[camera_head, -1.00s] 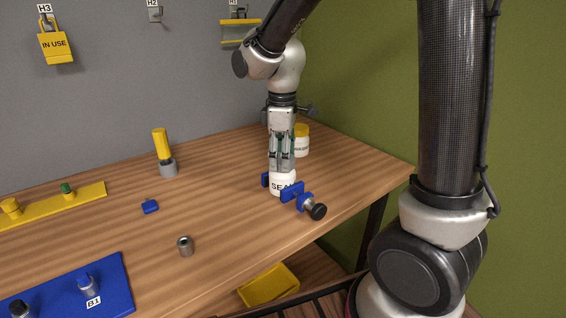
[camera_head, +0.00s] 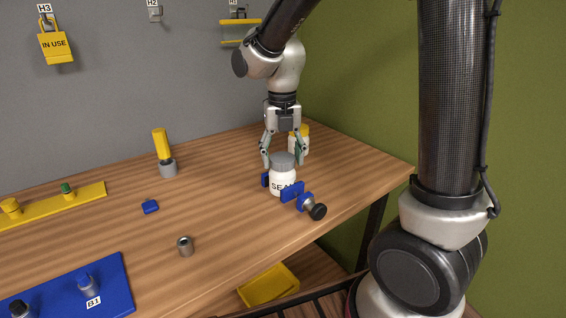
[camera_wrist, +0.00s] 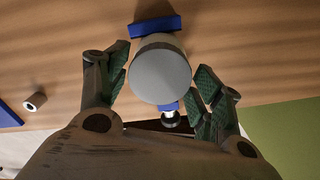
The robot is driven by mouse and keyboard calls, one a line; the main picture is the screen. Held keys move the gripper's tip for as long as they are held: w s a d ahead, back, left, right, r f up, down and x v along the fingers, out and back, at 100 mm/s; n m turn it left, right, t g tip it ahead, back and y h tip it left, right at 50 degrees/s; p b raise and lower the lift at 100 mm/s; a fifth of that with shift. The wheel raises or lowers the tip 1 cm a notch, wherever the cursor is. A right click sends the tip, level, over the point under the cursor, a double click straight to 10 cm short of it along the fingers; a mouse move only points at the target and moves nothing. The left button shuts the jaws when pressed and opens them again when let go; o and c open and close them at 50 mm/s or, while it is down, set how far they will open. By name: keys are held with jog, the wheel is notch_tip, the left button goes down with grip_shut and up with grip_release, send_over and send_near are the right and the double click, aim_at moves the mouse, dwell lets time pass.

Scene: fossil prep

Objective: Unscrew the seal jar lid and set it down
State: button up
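The seal jar (camera_head: 283,183) is white with a "SEAL" label and stands upright on the wooden bench between the blue jaws of a clamp (camera_head: 292,192). Its grey lid (camera_head: 283,160) is on top of the jar. In the wrist view the lid (camera_wrist: 160,71) is a round grey disc between the two fingers. My gripper (camera_head: 283,153) is open above the jar, with one finger on each side of the lid and a gap on both sides. It also shows in the wrist view (camera_wrist: 160,82).
A jar with a yellow lid (camera_head: 304,143) stands close behind the gripper. The clamp's black knob (camera_head: 318,212) sticks out at front right. A grey socket (camera_head: 185,246) and a small blue piece (camera_head: 150,206) lie to the left. The bench between them is clear.

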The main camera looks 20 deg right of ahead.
aim_at(282, 157)
jog(key=shift+o, duration=0.7)
jog(key=shift+r, duration=1.8)
